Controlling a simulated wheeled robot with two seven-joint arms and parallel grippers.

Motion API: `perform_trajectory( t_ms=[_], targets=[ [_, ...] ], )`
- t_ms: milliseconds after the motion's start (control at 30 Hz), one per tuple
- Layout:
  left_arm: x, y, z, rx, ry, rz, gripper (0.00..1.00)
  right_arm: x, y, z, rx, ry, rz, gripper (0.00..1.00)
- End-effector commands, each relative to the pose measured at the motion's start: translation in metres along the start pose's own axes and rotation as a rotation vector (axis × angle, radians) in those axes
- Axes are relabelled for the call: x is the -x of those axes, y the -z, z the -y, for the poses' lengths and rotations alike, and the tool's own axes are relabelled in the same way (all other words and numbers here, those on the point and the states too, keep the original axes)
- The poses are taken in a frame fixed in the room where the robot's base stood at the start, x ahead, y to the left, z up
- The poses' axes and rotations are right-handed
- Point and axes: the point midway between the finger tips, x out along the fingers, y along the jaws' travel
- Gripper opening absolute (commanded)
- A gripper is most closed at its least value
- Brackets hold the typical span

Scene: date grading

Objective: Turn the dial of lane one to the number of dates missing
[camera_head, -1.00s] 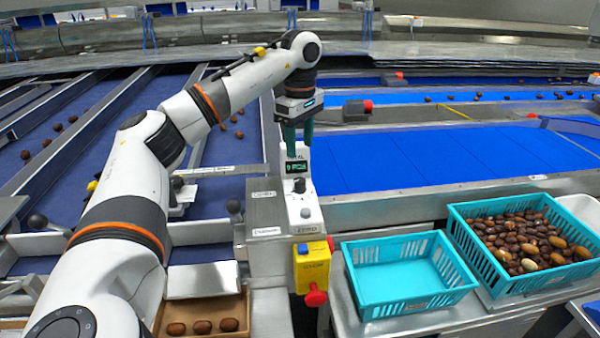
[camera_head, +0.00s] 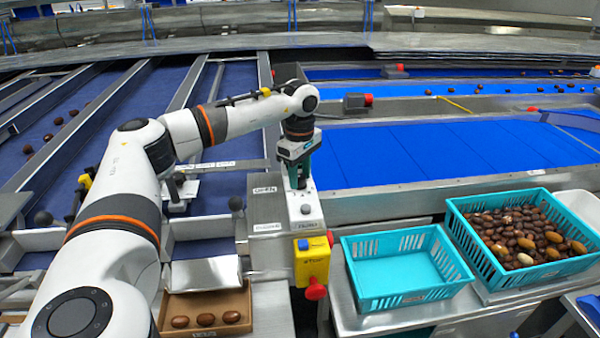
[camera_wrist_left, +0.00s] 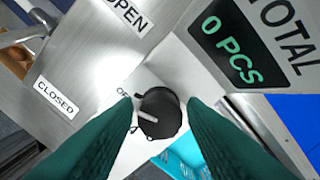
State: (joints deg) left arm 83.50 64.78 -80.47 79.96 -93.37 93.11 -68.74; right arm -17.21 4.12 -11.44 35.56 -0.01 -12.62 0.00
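The dial is a black round knob with a pale pointer line; in the left wrist view the dial (camera_wrist_left: 160,113) sits on a light panel. My left gripper (camera_wrist_left: 160,105) has its two green fingers apart, one on each side of the dial; I cannot tell whether they touch it. In the head view my left gripper (camera_head: 297,182) points down over the control box (camera_head: 306,212) and hides the dial. A display (camera_wrist_left: 231,47) above the dial reads "0 PCS". A carton (camera_head: 242,300) at the lower left shows three brown dates (camera_head: 205,319) in its front. My right gripper is out of view.
A yellow box with a red stop button (camera_head: 315,291) is on the front of the control box. An empty teal crate (camera_head: 375,308) and a teal crate full of dates (camera_head: 480,262) stand to the right. A lever with a dark ball (camera_head: 236,204) stands left of the box.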

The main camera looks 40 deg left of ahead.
Motion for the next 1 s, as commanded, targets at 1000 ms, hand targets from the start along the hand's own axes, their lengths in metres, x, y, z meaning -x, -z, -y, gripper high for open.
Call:
perform_trajectory(
  t_ms=[1000],
  targets=[
    [0.0008, 0.0010, 0.0006, 0.384, 0.000, -0.002, 0.04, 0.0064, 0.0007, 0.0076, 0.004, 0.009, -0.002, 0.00]
  ],
)
